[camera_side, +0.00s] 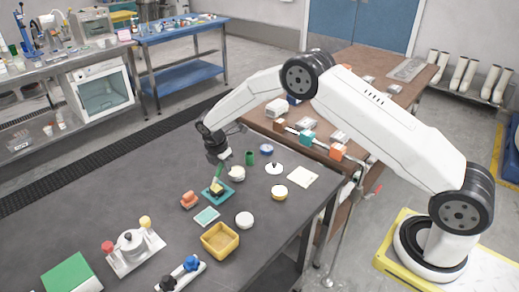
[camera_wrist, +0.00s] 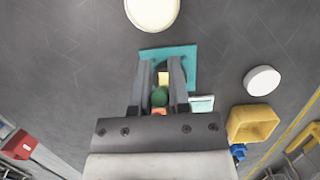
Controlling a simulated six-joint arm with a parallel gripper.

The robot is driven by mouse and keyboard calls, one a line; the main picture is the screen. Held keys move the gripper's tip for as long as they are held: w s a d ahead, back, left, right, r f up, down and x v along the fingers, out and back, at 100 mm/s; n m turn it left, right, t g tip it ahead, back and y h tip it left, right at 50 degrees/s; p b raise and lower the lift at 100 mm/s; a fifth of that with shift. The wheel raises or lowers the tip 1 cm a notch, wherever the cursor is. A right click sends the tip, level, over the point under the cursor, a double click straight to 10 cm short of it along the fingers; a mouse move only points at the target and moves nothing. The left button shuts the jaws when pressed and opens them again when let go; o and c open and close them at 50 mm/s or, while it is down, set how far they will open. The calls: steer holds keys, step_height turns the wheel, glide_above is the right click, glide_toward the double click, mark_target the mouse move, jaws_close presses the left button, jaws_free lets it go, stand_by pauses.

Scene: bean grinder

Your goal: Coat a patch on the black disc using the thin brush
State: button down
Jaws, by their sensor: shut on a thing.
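My gripper (camera_side: 217,160) is shut on a thin brush with a green handle (camera_side: 218,172), pointing down over a teal square plate (camera_side: 206,195). A small dark and yellowish thing (camera_side: 216,189) lies on the plate under the brush; I cannot tell whether it is the black disc. In the wrist view, the gripper fingers (camera_wrist: 162,75) flank the green brush handle (camera_wrist: 159,97), with a yellow piece (camera_wrist: 164,78) beyond it. The teal plate (camera_wrist: 183,53) shows behind them. The fingers hide part of the plate, and contact between brush tip and surface cannot be made out.
A round white-topped item (camera_side: 237,173) and a green cup (camera_side: 250,158) stand behind.

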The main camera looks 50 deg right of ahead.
steer(key=shift+s+a+f, duration=0.25)
steer(key=shift+s+a, duration=0.1)
steer(key=shift+a, duration=0.35)
steer(key=shift+r, duration=0.1)
steer(key=shift+w+r, duration=0.2)
steer(key=shift+r, duration=1.6)
steer(key=shift+d+r, duration=0.1)
steer(key=shift+r, duration=1.25)
steer(key=shift+d+v, duration=0.15)
steer(key=shift+v, duration=0.6)
steer(key=shift+d+v, duration=0.2)
steer(key=shift+v, duration=0.5)
